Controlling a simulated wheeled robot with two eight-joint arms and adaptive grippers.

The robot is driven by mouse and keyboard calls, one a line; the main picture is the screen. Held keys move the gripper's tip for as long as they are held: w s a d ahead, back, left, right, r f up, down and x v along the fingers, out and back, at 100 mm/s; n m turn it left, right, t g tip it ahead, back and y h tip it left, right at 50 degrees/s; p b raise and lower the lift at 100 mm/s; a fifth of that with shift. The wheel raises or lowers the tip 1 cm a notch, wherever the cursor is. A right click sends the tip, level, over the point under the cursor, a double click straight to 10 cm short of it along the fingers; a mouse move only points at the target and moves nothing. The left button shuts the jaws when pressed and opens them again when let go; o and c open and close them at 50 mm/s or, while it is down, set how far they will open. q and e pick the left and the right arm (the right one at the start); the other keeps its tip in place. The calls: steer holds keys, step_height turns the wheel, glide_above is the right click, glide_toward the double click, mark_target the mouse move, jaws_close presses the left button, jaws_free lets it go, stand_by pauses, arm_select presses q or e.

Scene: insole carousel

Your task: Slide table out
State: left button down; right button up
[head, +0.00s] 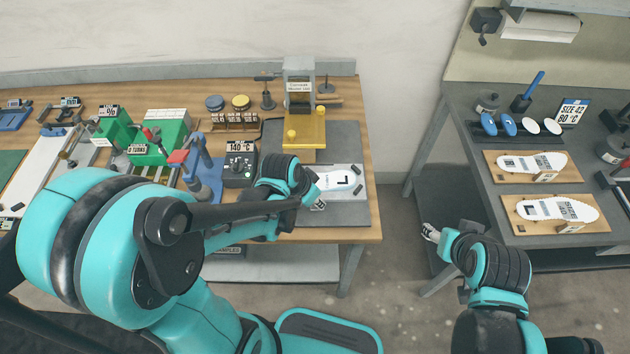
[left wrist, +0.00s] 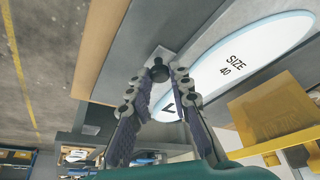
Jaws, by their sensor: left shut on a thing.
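The slide table (head: 357,193) is a light plate in front of the press (head: 302,95), bearing a white insole (head: 338,181) marked L. In the left wrist view the insole (left wrist: 245,58) reads SIZE 40. My left gripper (head: 318,190) is over the table's near left side. In the left wrist view its fingers (left wrist: 158,84) are shut on a small black knob (left wrist: 159,72) at the plate's edge; the fingers partly hide the contact. My right gripper (head: 431,233) hangs empty over the floor gap between the benches; its opening is too small to tell.
The yellow press block (head: 306,128) stands right behind the insole. A control box (head: 240,165) reading 140 °C and a blue lever stand (head: 203,170) are close to my left arm. The right bench (head: 480,185) holds two insole boards.

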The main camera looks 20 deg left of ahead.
arm_select(q)
steer(key=s, duration=0.2)
steer(key=s+d, duration=0.1)
steer(key=s, duration=0.2)
steer(key=shift+s+d, duration=0.3)
steer(key=c, duration=1.6)
jaws_free()
steer(key=shift+c, duration=0.2)
steer(key=shift+r, duration=0.1)
steer(key=v, duration=1.1)
steer(key=shift+s+r, duration=0.2)
steer(key=shift+r, duration=0.15)
steer(key=shift+a, duration=0.1)
